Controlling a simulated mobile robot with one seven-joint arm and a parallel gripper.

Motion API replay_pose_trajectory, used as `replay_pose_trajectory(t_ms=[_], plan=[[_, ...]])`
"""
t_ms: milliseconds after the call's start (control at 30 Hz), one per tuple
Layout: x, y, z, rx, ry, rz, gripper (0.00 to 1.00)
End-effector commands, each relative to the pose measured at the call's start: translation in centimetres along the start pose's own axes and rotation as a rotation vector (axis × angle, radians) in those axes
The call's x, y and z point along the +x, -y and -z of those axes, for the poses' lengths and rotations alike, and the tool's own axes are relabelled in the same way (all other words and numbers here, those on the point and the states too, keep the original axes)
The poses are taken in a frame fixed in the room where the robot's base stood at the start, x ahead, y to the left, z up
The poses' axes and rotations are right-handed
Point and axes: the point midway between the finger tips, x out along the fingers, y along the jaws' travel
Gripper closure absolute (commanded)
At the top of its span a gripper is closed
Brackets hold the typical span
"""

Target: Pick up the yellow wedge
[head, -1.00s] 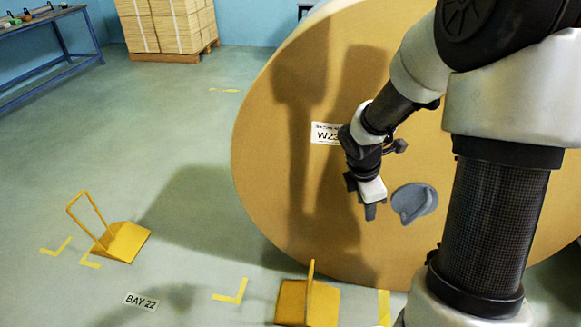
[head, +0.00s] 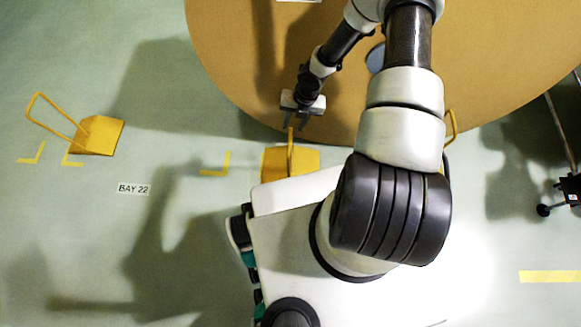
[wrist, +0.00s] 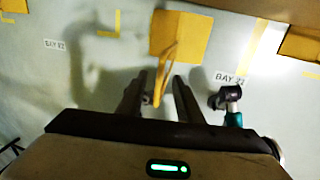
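A yellow wedge (head: 306,160) with an upright handle lies on the floor at the front edge of the big roll. It also shows in the wrist view (wrist: 185,35), its handle reaching down the picture between my fingers. My gripper (head: 298,117) is above this wedge, pointing down, by the top of the handle. In the wrist view my gripper (wrist: 161,80) has its two fingers apart, with a gap on both sides of the handle; I cannot tell how deep the handle sits between them. A second yellow wedge (head: 104,136) with a loop handle lies on the open floor at left.
The large brown roll (head: 225,50) stands close behind my gripper. Another yellow handle (head: 451,125) shows at right, partly behind my arm. A dark stand (head: 568,188) is at far right.

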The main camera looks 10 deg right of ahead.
Motion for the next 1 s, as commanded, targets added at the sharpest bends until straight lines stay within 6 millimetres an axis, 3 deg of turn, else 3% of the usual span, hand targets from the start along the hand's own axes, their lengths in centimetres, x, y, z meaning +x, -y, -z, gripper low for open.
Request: replay_pose_trajectory(t_ms=[33, 233, 567, 833, 1000], plan=[[1.7, 0.0, 0.1, -0.001, -0.002, 0.0, 0.67], [5.1, 0.1, 0.0, 0.002, -0.001, 0.001, 0.67], [7.2, 0.1, -0.1, 0.003, 0.0, 0.0, 0.67], [11.1, 0.2, -0.2, 0.002, 0.0, 0.001, 0.67], [11.4, 0.2, -0.2, 0.002, 0.001, 0.001, 0.67]])
